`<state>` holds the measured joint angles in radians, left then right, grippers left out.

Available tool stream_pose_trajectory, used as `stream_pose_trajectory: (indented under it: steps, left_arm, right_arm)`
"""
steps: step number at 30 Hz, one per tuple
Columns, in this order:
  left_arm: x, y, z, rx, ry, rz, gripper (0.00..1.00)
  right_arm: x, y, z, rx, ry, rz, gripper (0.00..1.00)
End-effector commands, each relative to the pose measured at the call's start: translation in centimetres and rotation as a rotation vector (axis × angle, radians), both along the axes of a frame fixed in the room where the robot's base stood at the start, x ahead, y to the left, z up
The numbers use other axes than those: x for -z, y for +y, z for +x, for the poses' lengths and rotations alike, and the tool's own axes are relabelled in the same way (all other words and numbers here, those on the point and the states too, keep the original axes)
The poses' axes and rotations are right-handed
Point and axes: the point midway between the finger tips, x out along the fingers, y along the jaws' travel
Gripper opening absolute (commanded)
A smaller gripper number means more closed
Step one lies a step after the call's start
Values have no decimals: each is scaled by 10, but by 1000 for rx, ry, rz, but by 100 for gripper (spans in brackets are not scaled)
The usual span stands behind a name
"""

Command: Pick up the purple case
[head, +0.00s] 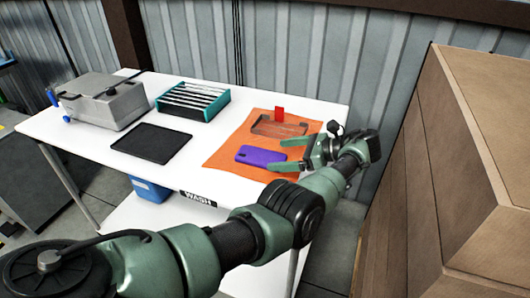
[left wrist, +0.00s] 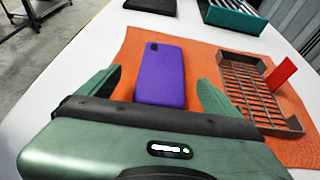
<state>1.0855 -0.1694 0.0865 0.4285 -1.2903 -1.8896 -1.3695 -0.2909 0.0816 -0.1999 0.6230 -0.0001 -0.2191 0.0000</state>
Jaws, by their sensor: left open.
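The purple case (head: 260,156) lies flat on an orange mat (head: 222,158) on the white table. It is a phone-shaped case with a dark camera cutout at one corner. The fingers also show in the left wrist view (left wrist: 158,92). My right gripper is not in view.
A brown wire-grid tray (head: 278,127) with a red tag (head: 279,114) sits behind the case on the mat. A black flat tray (head: 152,142), a teal rack (head: 193,100) and a grey machine (head: 103,101) stand to the left. Stacked cartons (head: 450,170) rise at the right.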

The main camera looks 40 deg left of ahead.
Motion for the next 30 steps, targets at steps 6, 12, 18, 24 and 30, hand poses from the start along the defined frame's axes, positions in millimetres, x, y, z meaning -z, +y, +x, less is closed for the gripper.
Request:
stream_pose_trajectory:
  steps: [6, 12, 18, 24, 30]
  left_arm:
    - [7, 24, -6, -1, 2, 1, 93]
    - [15, 53, -9, -3, 2, -1, 93]
    - [23, 68, -12, -1, 1, 1, 93]
    - [24, 68, -12, -1, 1, 1, 93]
    - [24, 68, -12, -1, 0, 0, 40]
  right_arm:
    - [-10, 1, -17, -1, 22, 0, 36]
    - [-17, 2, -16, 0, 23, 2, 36]
    - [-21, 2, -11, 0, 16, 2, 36]
    - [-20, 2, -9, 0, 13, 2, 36]
    - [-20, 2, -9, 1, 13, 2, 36]
